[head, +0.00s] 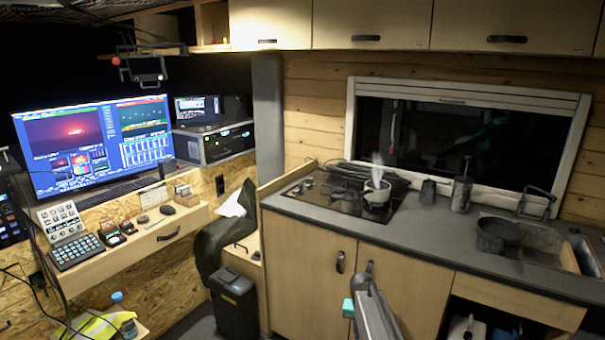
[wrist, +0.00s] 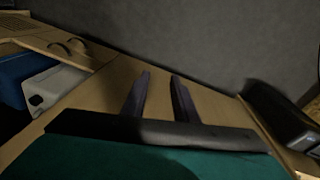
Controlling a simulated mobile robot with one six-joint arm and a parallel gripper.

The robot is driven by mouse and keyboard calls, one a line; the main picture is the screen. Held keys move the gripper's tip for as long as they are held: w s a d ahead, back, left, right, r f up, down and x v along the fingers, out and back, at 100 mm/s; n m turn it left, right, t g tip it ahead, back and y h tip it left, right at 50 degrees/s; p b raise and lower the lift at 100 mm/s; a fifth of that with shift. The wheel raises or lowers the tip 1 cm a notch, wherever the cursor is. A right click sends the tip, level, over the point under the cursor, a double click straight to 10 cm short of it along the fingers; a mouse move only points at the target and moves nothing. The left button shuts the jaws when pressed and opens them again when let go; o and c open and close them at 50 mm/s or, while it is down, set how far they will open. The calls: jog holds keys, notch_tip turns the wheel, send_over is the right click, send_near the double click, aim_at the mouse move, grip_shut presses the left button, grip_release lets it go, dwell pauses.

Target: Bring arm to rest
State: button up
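My gripper (wrist: 160,76) shows in the wrist view with its two dark fingers apart. Nothing shows between the fingertips. They reach over a plain wooden surface, with a grey surface beyond; I cannot tell how far off these are. In the head view, part of my grey arm with a teal piece shows at the bottom centre, in front of the wooden cabinet doors (head: 310,275). The fingers cannot be made out clearly there.
A dark bin (head: 234,304) stands left of the cabinets. An open shelf lies low right.

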jog(key=s+a+f+n+g, duration=0.1)
jog(key=s+f+g, duration=0.1)
jog(key=s+f, duration=0.85)
jog(key=s+a+f+g, duration=0.15)
jog(key=s+f, duration=0.55)
jog(key=s, duration=0.7)
jog(key=s+a+f+n+g, duration=0.1)
jog(key=s, duration=1.1)
jog(key=s+a+n+g+y, duration=0.1)
jog(key=s+n, duration=0.1)
jog(key=s, duration=0.9)
jog(key=shift+s+f+g, duration=0.35)
